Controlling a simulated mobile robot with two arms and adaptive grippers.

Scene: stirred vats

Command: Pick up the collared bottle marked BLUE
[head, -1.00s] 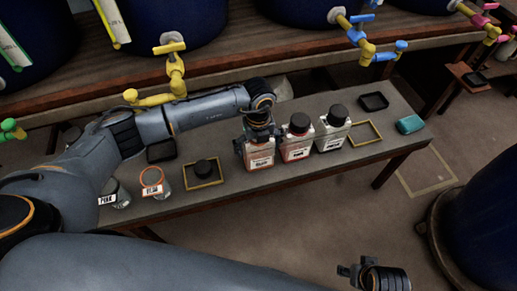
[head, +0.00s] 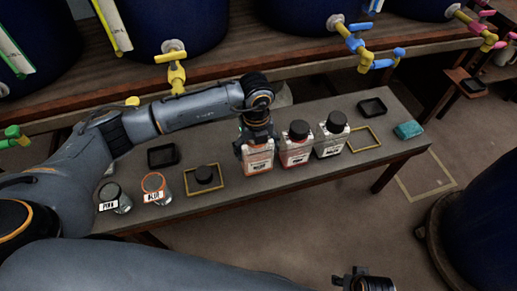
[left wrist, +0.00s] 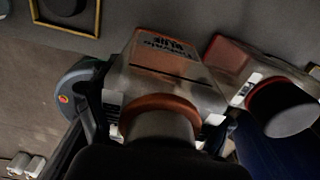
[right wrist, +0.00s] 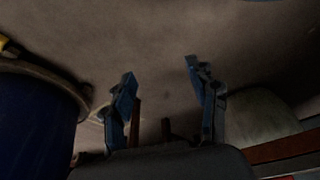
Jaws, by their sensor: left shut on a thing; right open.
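The collared bottle marked BLUE (head: 257,158) stands leftmost of three bottles on the grey bench. In the left wrist view the bottle (left wrist: 165,65) shows an orange label with dark print and an orange-brown collar (left wrist: 158,105) around its neck. My left gripper (head: 257,140) comes down over its top and is shut on it, with a finger on either side in the left wrist view (left wrist: 155,130). My right gripper (right wrist: 160,75) is open and empty, over the floor.
A red-labelled bottle (head: 297,155) stands close on the right, then a white-labelled one (head: 331,145).

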